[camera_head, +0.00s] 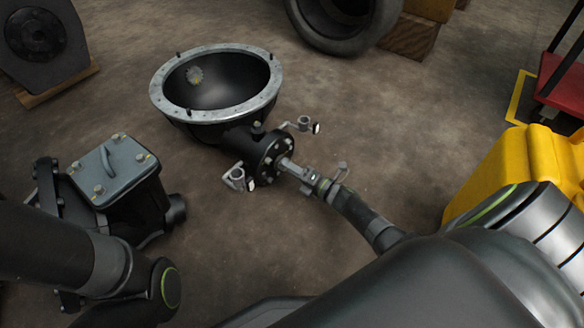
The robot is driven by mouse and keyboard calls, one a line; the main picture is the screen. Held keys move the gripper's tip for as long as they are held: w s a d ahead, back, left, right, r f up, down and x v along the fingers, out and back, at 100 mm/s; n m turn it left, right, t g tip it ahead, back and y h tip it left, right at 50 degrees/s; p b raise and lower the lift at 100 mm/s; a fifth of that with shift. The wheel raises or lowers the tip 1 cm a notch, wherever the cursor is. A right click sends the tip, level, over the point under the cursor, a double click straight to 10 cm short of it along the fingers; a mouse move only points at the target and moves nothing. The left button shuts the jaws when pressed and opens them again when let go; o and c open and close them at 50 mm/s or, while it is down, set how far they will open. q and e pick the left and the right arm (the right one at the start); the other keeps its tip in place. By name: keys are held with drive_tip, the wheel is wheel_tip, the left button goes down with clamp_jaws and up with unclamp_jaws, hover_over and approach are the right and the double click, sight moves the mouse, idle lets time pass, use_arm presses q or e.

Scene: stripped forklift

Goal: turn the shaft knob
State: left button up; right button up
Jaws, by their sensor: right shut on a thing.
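The shaft knob (291,167) is a short, light grey shaft standing out from the black bolted flange (268,157) of a black housing. The housing carries a wide bowl with a grey metal rim (214,119) and lies on the floor. My right gripper (314,180) reaches in from the lower right and is shut on the shaft's outer end; its jaws hide part of that end. My left arm shows at the lower left, but its gripper is not in view.
A tyre (343,25) lies at the back. Bare floor surrounds the bowl.

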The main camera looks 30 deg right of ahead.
drive_tip(key=m, duration=0.3)
drive_tip(key=shift+m+p, duration=0.35)
drive_tip(key=shift+m, duration=0.05)
drive_tip(key=m, duration=0.3)
drive_tip(key=shift+m+p, duration=0.3)
drive_tip(key=m, duration=0.3)
drive_tip(key=shift+m+p, duration=0.3)
drive_tip(key=shift+p, duration=0.05)
drive_tip(key=shift+m, duration=1.6)
drive_tip(key=shift+d, duration=0.1)
drive_tip(key=o, duration=1)
